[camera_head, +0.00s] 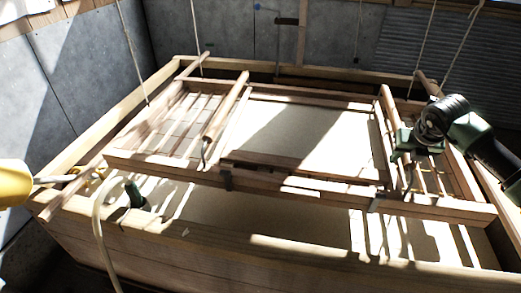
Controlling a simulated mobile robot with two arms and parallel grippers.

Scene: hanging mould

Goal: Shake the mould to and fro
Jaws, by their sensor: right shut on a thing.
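The mould (300,184) is a wide wooden frame with slatted sides and a pale flat screen (310,130) in its middle. It hangs from ropes over a wooden vat (200,252), and its near edge looks slightly lower on the right. A round wooden handle bar (226,106) slants across its left part, with no gripper on it. My right gripper (404,152) comes in from the right and is shut on the matching bar on the mould's right part; its jaws hide the grasped spot.
The vat's thick wooden rim (115,113) surrounds the mould. Ropes (196,38) rise from the mould's corners. Grey walls stand behind.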

